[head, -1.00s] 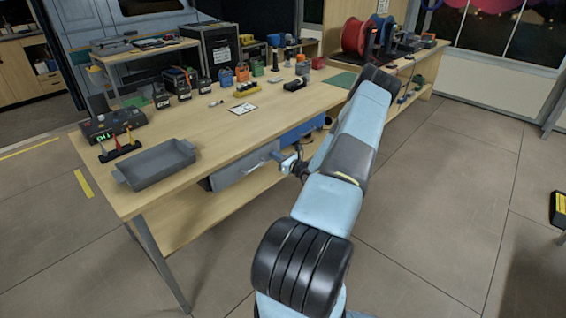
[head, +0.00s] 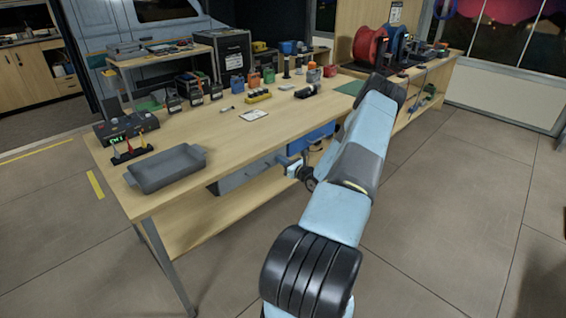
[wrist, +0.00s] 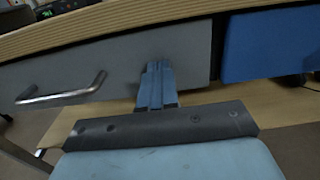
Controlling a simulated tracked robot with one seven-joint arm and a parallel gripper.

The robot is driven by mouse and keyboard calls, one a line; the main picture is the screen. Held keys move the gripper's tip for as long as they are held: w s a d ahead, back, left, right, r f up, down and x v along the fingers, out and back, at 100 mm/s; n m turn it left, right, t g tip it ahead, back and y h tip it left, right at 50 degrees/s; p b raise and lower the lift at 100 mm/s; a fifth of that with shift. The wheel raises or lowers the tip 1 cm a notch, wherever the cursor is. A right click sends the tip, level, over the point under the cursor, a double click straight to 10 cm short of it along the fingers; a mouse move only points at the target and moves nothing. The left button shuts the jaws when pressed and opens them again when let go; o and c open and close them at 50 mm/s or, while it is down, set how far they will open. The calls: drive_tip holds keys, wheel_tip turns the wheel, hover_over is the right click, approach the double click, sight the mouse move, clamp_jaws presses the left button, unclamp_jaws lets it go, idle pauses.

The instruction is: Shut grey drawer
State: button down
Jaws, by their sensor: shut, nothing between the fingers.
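The grey drawer (head: 240,180) sits under the workbench top, left of the blue drawer (head: 318,136). In the wrist view its grey front (wrist: 115,58) spans the left and middle, with a metal bar handle (wrist: 65,94) at left. The front lies close under the bench edge; I cannot tell if a small gap remains. My gripper (head: 283,161) is shut and empty. In the wrist view its fingertips (wrist: 154,68) are at the drawer front, right of the handle, touching or very near it. My arm partly hides the blue drawer in the head view.
A grey tray (head: 165,170) stands on the workbench (head: 215,140) near its front left corner. A lower shelf (head: 195,222) runs beneath the drawers. The floor at right is clear.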

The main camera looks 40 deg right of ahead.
drive_tip(key=s+d, duration=0.1)
drive_tip(key=s, duration=1.2)
drive_tip(key=shift+s+d, duration=0.25)
drive_tip(key=shift+s, duration=0.15)
drive_tip(key=shift+f, duration=0.1)
drive_tip(key=w+a+r+n+g+y, duration=0.2)
drive_tip(key=a+r+n+g+y, duration=0.4)
drive_tip(key=a+r, duration=0.45)
drive_tip(key=w+a+r+n+g+y, duration=0.2)
drive_tip(key=a+r+n+g+y, duration=0.1)
drive_tip(key=a+r+n, duration=0.7)
drive_tip(key=s+a+r+n+g+h, duration=0.1)
drive_tip(key=s+a+r+n+g, duration=0.25)
drive_tip(key=a+r, duration=0.35)
drive_tip(key=s+a+r+n+g+h, duration=0.1)
drive_tip(key=s+a+r+n+g, duration=0.25)
drive_tip(key=a, duration=0.45)
drive_tip(key=s+a+r+n+t+h, duration=0.1)
drive_tip(key=s+a+r+n+h, duration=0.2)
drive_tip(key=s+r+n, duration=0.3)
drive_tip(key=s+a+r+n+t+h, duration=0.2)
drive_tip(key=s+r+n+h, duration=0.3)
drive_tip(key=s, duration=0.9)
drive_tip(key=shift+s+a+r+n+t+h, duration=0.35)
drive_tip(key=shift+a+r, duration=0.45)
drive_tip(key=shift+r, duration=0.85)
